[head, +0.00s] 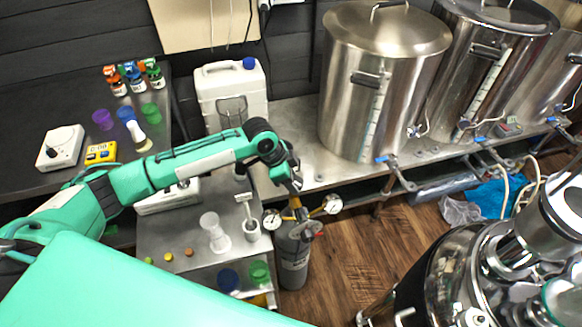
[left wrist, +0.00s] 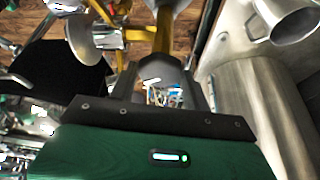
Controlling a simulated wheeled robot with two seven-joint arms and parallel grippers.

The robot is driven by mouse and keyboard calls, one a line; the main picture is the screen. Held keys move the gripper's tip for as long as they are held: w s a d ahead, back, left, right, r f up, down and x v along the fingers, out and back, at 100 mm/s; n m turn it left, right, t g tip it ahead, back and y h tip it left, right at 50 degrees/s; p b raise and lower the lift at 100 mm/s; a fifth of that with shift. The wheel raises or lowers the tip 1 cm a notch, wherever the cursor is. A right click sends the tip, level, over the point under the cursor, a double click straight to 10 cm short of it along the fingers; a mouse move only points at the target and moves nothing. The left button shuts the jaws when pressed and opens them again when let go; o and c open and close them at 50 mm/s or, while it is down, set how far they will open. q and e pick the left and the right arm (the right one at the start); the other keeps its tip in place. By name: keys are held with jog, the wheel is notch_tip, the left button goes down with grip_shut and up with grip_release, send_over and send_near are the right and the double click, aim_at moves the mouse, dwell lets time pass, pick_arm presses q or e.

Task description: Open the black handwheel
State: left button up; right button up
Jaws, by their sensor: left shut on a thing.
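My left arm comes in from the left, and my left gripper (head: 293,186) points down at the top of a grey gas cylinder (head: 294,262). The cylinder carries a brass regulator with a left gauge (head: 271,219) and a right gauge (head: 332,204). My left gripper is shut on the black handwheel at the valve, which the gripper mostly hides. In the left wrist view, yellow brass fittings (left wrist: 138,35) and a round gauge (left wrist: 80,37) show beyond the jaws. How far the wheel is turned cannot be told. My right gripper is out of view.
Steel kettles (head: 384,90) stand on a metal bench behind the cylinder. A cart (head: 165,232) with a funnel-shaped clear vessel (head: 215,232) is close on the left. A white jerrycan (head: 230,100) stands behind the arm. Shiny tanks (head: 455,270) fill the lower right; wooden floor (head: 365,262) lies between.

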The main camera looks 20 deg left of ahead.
pick_arm(q)
jog(key=n+t+y+p, duration=0.1)
jog(key=n+p, duration=0.2)
jog(key=p, duration=0.1)
jog(key=n+y+p, duration=0.1)
jog(key=n+p, duration=0.3)
jog(key=d+n+t+y+p, duration=0.1)
jog(key=n+p, duration=0.3)
jog(key=p, duration=0.1)
jog(key=shift+s+r+t, duration=0.25)
jog(key=shift+s+t, duration=0.05)
jog(key=shift+s, duration=0.05)
jog(key=n+y+p, duration=0.1)
jog(key=n, duration=0.1)
jog(key=n+y+p, duration=0.1)
jog(key=n+p, duration=0.1)
jog(key=shift+d+f+n, duration=0.15)
jog(key=shift+n, duration=0.15)
jog(key=shift+f+n+y+p, duration=0.1)
jog(key=shift+n+y+p, duration=0.35)
jog(key=shift+n, duration=0.75)
jog(key=shift+w+d+n+g+y, duration=0.15)
jog(key=shift+n+g+y, duration=0.35)
jog(key=shift+n, duration=1)
jog(key=o, duration=1)
jog(key=shift+c, duration=0.2)
